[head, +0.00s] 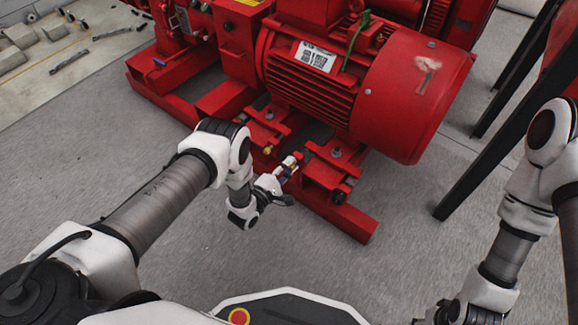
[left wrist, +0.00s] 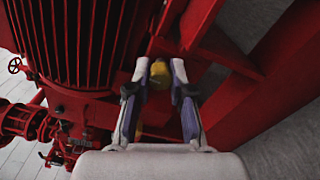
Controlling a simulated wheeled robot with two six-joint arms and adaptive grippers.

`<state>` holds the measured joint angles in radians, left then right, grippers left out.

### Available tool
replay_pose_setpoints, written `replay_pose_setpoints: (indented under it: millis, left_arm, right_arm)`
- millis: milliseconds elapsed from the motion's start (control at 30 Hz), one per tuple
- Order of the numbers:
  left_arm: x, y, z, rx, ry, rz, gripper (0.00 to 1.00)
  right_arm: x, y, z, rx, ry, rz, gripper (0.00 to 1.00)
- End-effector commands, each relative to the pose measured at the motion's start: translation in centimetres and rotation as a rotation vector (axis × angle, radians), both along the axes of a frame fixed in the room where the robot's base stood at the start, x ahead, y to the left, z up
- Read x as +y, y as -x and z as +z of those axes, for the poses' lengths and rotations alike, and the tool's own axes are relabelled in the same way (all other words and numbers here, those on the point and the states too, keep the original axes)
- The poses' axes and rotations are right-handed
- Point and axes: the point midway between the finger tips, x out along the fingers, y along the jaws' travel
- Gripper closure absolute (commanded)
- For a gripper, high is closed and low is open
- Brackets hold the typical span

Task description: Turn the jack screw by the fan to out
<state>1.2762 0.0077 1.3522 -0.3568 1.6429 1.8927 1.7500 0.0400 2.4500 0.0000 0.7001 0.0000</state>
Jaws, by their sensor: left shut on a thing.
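The red motor (head: 310,75) stands on a red base, with its round fan cover (head: 415,100) at the right end. My left gripper (head: 291,164) is low beside the motor's foot at the base's near side. In the left wrist view its two fingertips (left wrist: 160,75) are closed on the sides of a yellow screw head (left wrist: 160,70), which I take to be the jack screw. The fingers and the dark picture hide the screw's shank. Another small yellow piece (head: 267,150) shows to the left of the gripper. My right gripper is not visible; only its arm shows.
The red base rail (head: 340,215) runs along the near side, close to my left gripper. Dark slanted legs (head: 490,140) stand to the right of the motor. Grey floor (head: 300,255) in front is clear. Loose parts lie at the upper left.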

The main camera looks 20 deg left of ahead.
Motion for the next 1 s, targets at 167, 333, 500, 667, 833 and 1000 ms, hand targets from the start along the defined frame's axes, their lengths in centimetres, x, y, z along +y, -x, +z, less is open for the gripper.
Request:
replay_pose_setpoints:
  millis: [167,333,500,667,833,1000]
  left_arm:
    - [0.02,-0.06,0.01,0.009,0.027,0.001,1.0]
    - [0.02,-0.06,0.01,0.011,0.031,0.001,1.0]
    - [0.03,-0.06,0.01,0.01,0.03,0.001,1.0]
    - [0.03,-0.05,0.01,0.011,0.029,0.001,0.53]
    - [0.01,-0.03,-0.01,0.011,0.029,0.001,0.53]
    - [0.21,0.5,-0.06,0.012,0.029,0.001,0.53]
  right_arm:
    - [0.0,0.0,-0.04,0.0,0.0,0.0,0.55]
    - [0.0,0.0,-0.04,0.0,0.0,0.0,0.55]
    - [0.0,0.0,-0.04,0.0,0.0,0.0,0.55]
    - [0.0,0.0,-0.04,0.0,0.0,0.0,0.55]
    - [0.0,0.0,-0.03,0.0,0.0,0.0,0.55]
    - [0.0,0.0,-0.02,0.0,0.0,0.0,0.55]
